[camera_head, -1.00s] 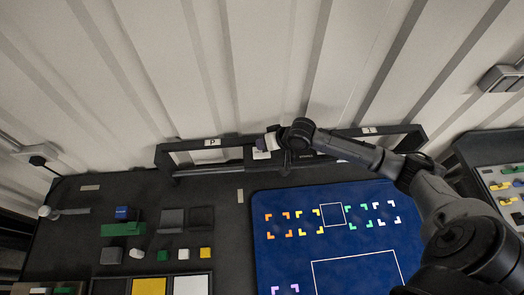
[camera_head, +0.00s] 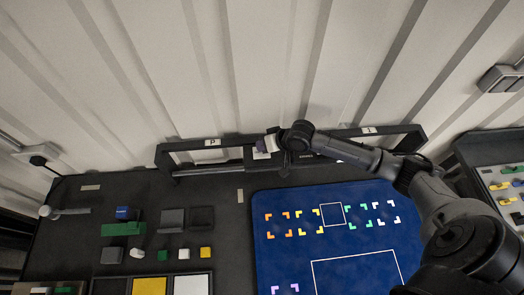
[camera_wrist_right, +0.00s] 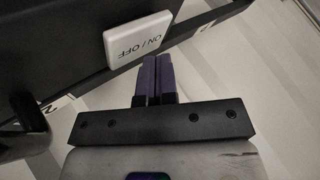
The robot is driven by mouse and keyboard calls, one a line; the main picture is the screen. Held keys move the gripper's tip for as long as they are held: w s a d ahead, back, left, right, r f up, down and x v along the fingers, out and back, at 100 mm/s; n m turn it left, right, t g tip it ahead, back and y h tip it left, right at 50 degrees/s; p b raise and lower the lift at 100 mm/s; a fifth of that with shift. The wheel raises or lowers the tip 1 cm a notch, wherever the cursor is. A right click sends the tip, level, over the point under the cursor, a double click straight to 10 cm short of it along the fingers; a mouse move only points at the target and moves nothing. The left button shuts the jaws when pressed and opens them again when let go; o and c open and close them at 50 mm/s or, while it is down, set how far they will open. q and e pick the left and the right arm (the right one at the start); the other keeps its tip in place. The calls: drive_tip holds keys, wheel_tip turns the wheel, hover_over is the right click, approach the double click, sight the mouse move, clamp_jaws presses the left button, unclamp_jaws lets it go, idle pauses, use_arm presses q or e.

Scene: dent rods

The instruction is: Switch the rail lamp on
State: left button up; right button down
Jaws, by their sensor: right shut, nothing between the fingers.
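A dark rail frame (camera_head: 180,170) runs along the back of the table against the wall, with small white labels on its top bar. In the right wrist view, a white switch plate (camera_wrist_right: 137,38) marked ON / OFF sits on a dark body. My right gripper (camera_wrist_right: 157,62) is shut and empty. Its two purple fingers are together, tips close to the plate's lower edge; I cannot tell whether they touch it. In the head view the right gripper (camera_head: 263,146) is at the frame's middle and partly covers the switch area. No lit lamp is evident. My left gripper is not in view.
A blue mat (camera_head: 290,252) with coloured corner marks lies in front of the frame, under my right arm. Green, blue, white and yellow blocks stand at the left of the dark table. A grey tray (camera_head: 500,172) with small parts is at the right.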

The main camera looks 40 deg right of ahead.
drive_tip(key=shift+f, duration=0.2)
drive_tip(key=shift+f, duration=0.3)
idle(0.5)
drive_tip(key=shift+r+p, duration=0.9)
drive_tip(key=shift+p, duration=0.1)
drive_tip(key=shift+r, duration=0.15)
drive_tip(key=shift+r+p, duration=0.7)
drive_tip(key=shift+p, duration=0.3)
wheel_tip(320, 180, up, 4)
drive_tip(key=p, duration=0.5)
drive_tip(key=shift+r, duration=0.25)
